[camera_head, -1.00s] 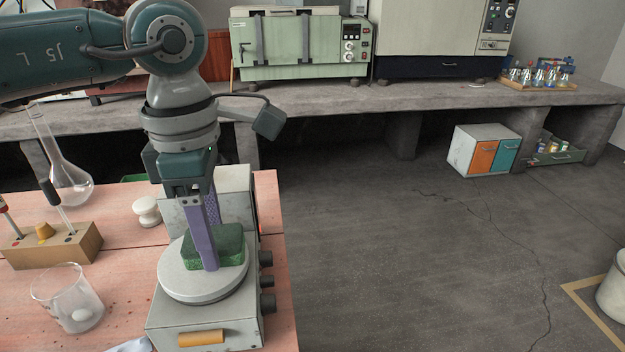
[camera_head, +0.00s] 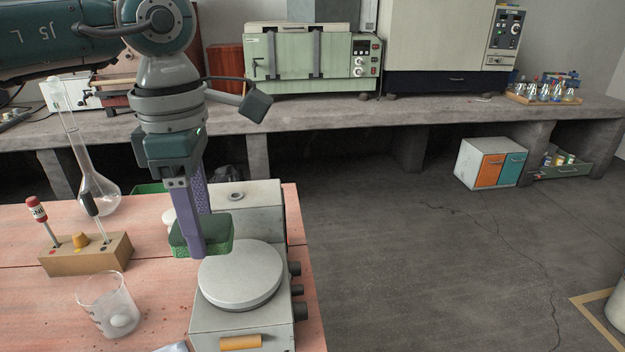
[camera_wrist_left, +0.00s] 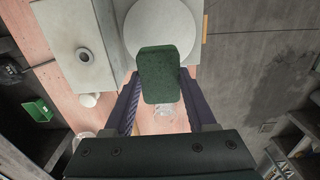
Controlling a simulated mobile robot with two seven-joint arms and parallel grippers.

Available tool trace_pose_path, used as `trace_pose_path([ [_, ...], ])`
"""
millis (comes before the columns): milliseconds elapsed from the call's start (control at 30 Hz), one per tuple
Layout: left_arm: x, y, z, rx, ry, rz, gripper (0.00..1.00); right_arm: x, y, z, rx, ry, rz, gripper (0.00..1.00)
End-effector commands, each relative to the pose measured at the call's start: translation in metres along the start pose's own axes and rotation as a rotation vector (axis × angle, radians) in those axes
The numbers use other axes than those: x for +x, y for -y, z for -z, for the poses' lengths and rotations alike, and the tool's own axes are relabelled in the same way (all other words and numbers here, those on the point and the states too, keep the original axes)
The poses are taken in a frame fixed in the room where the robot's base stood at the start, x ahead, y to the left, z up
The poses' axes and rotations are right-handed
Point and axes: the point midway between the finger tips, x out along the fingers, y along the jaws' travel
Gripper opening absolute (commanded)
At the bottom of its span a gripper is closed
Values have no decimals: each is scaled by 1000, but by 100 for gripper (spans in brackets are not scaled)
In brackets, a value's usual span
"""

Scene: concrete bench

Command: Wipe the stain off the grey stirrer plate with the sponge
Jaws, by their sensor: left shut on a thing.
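The stirrer (camera_head: 240,326) stands on the pink bench with its round grey plate (camera_head: 240,280) on top. No stain shows on the visible part of the plate. My left gripper (camera_head: 198,238) is shut on the green sponge (camera_head: 220,234), at the back left edge of the plate. In the left wrist view the sponge (camera_wrist_left: 166,75) sits between the fingers and overlaps the rim of the pale plate (camera_wrist_left: 160,22). Its underside is hidden, so I cannot tell whether it touches anything. My right gripper is not in view.
A beaker (camera_head: 107,306) stands left of the stirrer. A wooden holder (camera_head: 86,256) with a dropper and rods is behind it, and a flask (camera_head: 98,192) farther back. Knobs (camera_head: 298,290) stick out on the stirrer's right side, near the bench's right edge.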

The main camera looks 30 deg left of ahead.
Motion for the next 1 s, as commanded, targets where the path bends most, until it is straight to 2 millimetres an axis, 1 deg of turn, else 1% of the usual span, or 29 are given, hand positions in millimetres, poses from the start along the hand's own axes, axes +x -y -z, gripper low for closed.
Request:
trace_pose_path([
  [33, -8, -1, 1, -2, 0, -1, 12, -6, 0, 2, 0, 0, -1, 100],
  [100, -15, -2, 2, -3, 0, -2, 12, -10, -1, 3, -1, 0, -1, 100],
  [300, -32, -5, 5, -7, 1, -1, 12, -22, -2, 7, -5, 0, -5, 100],
  [400, -37, -6, 6, -9, 1, -1, 12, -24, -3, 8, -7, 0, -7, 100],
  [1000, -37, -6, 6, -8, 1, -1, 12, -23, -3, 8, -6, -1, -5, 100],
])
